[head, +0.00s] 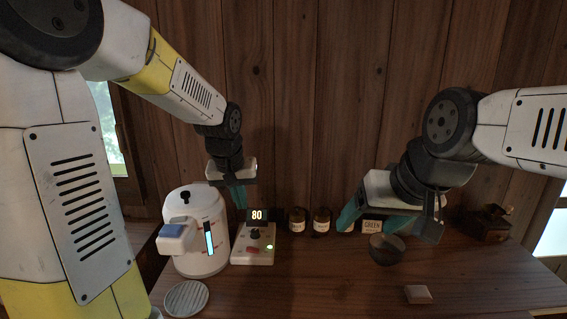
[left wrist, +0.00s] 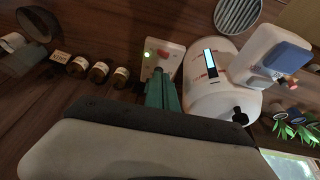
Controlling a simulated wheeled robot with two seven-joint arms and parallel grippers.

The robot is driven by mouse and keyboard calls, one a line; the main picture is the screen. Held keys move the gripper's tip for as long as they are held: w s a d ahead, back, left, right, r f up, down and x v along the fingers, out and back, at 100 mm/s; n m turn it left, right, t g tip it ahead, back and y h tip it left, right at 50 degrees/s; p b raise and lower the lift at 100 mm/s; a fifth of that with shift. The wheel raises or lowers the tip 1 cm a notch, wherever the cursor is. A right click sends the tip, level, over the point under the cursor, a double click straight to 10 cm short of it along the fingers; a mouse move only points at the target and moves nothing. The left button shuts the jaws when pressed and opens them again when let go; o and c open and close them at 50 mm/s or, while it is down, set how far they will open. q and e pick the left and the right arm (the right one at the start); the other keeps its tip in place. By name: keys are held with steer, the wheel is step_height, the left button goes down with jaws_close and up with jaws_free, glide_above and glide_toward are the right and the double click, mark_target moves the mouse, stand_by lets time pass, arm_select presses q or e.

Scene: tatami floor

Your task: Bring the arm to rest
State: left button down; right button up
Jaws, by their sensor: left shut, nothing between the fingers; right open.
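My left gripper (head: 238,194) is shut with nothing between its teal fingers. It hangs just behind and above the control box (head: 252,252) with the "80" display, beside the white kettle (head: 202,240). In the left wrist view its shut fingers (left wrist: 162,92) point toward the control box (left wrist: 160,57), with the kettle (left wrist: 208,82) to the right. My right gripper (head: 372,218) is open, its fingers apart above the table near the dark bowl (head: 387,249). I cannot tell whether it touches anything.
Brown jars (head: 297,220) stand at the back of the wooden table (head: 330,285), beside a "GREEN" box (head: 372,226). A round slatted tray (head: 186,298) lies at front left. A dark wooden grinder-like object (head: 487,224) stands at back right.

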arm_select(q)
steer(key=s+a+r+t+h, duration=0.1)
steer(key=s+r, duration=0.3)
steer(key=s, duration=0.6)
steer(key=s+a+r+t, duration=0.1)
steer(key=s+r, duration=0.2)
steer(key=s, duration=0.7)
steer(key=m+g+y, duration=0.4)
steer(key=m+g, duration=0.2)
steer(key=m, duration=1.2)
glide_above(249, 249)
steer(key=d, duration=0.3)
step_height(249, 249, down, 16)
steer(key=f, duration=0.4)
steer(key=a+f, duration=0.1)
steer(key=f, duration=0.3)
steer(key=a+f, duration=0.1)
steer(key=f, duration=0.4)
steer(key=shift+w+a, duration=0.1)
steer(key=shift+a, duration=0.05)
steer(key=shift+a, duration=0.1)
